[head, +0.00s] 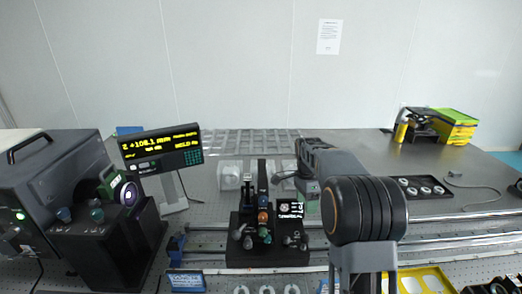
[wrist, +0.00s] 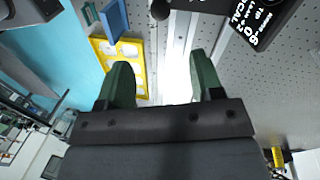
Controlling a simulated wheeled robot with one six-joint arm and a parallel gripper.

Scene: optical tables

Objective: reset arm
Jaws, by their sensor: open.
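My gripper (wrist: 162,82) shows in the wrist view with its two green fingers spread apart. Nothing is held between them; a pale metal rail and a bright patch lie beyond the gap. In the head view my arm (head: 365,210) rises from the front and bends over the optical table (head: 350,143), right of the black optics stage (head: 262,255). The arm covers part of the table, and the fingers cannot be made out clearly there.
A digital readout (head: 162,148) and a dark instrument box (head: 60,185) stand at the left. Metal rails (head: 460,229) run along the right. A yellow tray (head: 430,278) lies at the front; it also shows in the wrist view (wrist: 103,47). A yellow-green box (head: 455,125) stands at the back right.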

